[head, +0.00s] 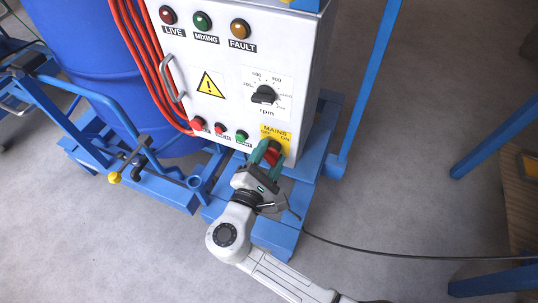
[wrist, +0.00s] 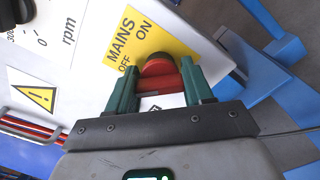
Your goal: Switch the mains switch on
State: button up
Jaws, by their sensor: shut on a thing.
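The mains switch is a red rotary knob (wrist: 159,66) on a yellow plate (wrist: 131,38) marked MAINS, OFF and ON. It sits at the bottom right of the white control box's front; in the head view the red switch (head: 273,157) shows partly behind my gripper. My gripper (head: 267,150) reaches it from below. In the wrist view its two green fingers (wrist: 159,78) stand either side of the red handle and are shut on it. The fingers hide part of the handle, and I cannot tell whether it points to OFF or ON.
The white control box (head: 228,60) carries LIVE, MIXING and FAULT lamps, small push buttons (head: 219,129) and a black rpm dial (head: 264,95). A blue drum (head: 90,60) stands left, with red cables (head: 140,60) beside the box. Blue frame legs (head: 365,80) stand right. Open floor lies below.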

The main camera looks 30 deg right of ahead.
jog(key=shift+f+m, duration=0.1)
jog(key=shift+m, duration=0.2)
jog(key=m+b, duration=0.2)
jog(key=m, duration=0.1)
jog(key=shift+f+m, duration=0.15)
jog(key=shift+m, duration=0.15)
jog(key=m+b, duration=0.3)
jog(key=m, duration=0.2)
jog(key=shift+b, duration=0.3)
jog(key=m+b, duration=0.3)
jog(key=m, duration=0.2)
jog(key=shift+f+b, duration=0.1)
jog(key=shift+b, duration=0.3)
jog(key=shift+m+b, duration=1.6)
jog(key=shift+m, duration=0.2)
jog(key=shift+r, duration=0.2)
jog(key=o, duration=1)
jog(key=shift+o, duration=0.2)
